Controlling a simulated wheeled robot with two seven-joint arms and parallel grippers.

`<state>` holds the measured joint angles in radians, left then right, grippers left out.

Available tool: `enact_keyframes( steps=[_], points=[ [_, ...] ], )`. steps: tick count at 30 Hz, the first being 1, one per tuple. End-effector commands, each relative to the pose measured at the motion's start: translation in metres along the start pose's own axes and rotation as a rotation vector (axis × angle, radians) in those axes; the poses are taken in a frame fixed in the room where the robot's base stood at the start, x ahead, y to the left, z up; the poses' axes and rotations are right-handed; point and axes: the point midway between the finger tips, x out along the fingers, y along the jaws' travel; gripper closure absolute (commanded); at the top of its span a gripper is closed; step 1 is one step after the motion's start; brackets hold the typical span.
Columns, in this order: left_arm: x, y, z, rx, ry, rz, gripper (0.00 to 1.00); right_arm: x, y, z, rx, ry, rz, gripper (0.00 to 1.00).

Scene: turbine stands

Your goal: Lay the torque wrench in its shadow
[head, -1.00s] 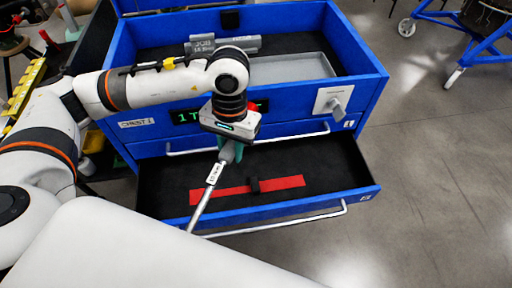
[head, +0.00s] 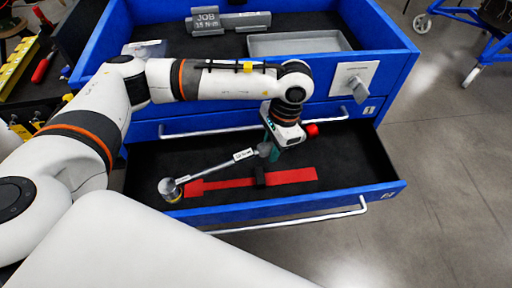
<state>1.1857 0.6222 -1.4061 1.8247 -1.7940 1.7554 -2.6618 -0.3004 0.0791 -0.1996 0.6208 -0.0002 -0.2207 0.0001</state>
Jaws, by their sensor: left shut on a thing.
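The torque wrench (head: 217,164) has a silver shaft with a white label, a round head (head: 170,189) at its left end and a teal grip. My left gripper (head: 270,147) is shut on the wrench near the teal grip; its fingertips are partly hidden. The wrench slants over the open drawer, its head at the drawer's front left. I cannot tell whether the head touches anything. The red shadow (head: 219,183) lies on the drawer's black floor, just below and right of the wrench in the picture. My right gripper is not in view.
The open drawer (head: 352,200) has a blue front and side rims. A red knob-like piece (head: 312,130) shows beside my gripper.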

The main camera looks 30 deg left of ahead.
Motion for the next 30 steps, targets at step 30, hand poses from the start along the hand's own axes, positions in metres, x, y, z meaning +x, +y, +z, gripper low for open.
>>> enact_keyframes(
  steps=[30],
  points=[
    [0.095,0.005,0.045,0.267,0.039,0.065,1.0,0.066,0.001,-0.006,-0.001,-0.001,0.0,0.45]
  ],
)
